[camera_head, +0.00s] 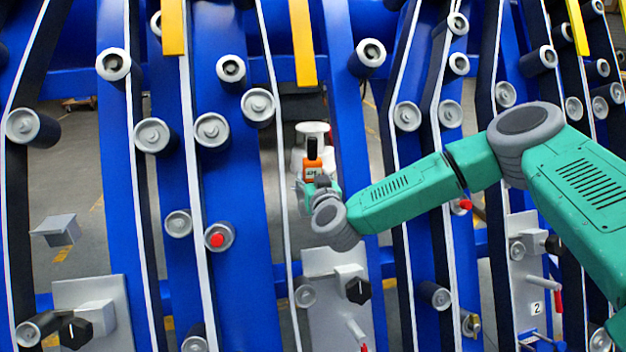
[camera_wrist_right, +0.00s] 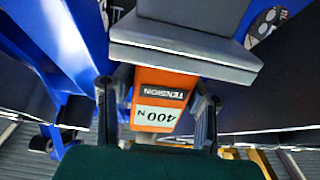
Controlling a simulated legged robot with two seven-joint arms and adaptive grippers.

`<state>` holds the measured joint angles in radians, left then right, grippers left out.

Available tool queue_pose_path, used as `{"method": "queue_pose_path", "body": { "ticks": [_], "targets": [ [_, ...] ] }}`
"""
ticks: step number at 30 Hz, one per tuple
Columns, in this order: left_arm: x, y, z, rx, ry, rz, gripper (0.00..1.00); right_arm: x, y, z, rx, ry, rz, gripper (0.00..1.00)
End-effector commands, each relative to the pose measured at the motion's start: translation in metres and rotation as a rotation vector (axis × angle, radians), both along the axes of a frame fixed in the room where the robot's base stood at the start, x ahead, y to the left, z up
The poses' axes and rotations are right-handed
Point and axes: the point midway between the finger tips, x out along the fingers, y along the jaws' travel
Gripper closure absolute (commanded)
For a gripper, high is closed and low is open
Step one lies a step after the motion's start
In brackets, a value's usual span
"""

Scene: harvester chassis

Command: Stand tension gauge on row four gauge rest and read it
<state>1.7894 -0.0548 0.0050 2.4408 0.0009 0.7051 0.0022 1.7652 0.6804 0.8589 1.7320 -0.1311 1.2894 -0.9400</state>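The tension gauge (camera_head: 312,172) is orange with a black upper part, and shows upright at the end of my right arm in the head view. In the right wrist view the gauge (camera_wrist_right: 160,100) appears upside down, with a black TENSION label and a pale display reading 400 N. My right gripper (camera_wrist_right: 158,112) has a finger on each side of the gauge and appears shut on it. A grey stepped block (camera_wrist_right: 185,60) lies just beyond the gauge in that view; I cannot tell whether they touch. A white shape (camera_head: 312,135) stands behind the gauge. My left gripper is out of view.
Blue uprights (camera_head: 230,180) with white-edged belts and several grey rollers (camera_head: 212,130) fill the scene. A grey ledge (camera_head: 55,229) sits at the left. Plates with black knobs (camera_head: 357,290) stand below. Yellow bars (camera_head: 303,45) hang above.

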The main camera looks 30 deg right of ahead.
Motion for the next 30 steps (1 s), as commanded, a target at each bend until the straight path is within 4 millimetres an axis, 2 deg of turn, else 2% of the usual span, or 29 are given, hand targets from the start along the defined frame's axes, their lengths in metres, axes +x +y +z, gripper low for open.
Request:
{"method": "queue_pose_path", "body": {
  "ticks": [1,2,10,30],
  "targets": [
    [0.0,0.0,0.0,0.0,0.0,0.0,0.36,0.0,0.001,0.001,-0.001,-0.001,0.0,0.85],
    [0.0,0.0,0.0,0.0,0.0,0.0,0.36,0.0,0.001,0.001,-0.001,-0.001,0.0,0.92],
    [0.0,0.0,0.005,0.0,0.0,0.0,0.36,0.0,-0.001,0.007,0.002,-0.004,0.0,0.92],
    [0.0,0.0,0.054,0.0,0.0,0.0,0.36,0.0,0.0,0.061,0.0,-0.004,0.001,0.92]
  ]
}}
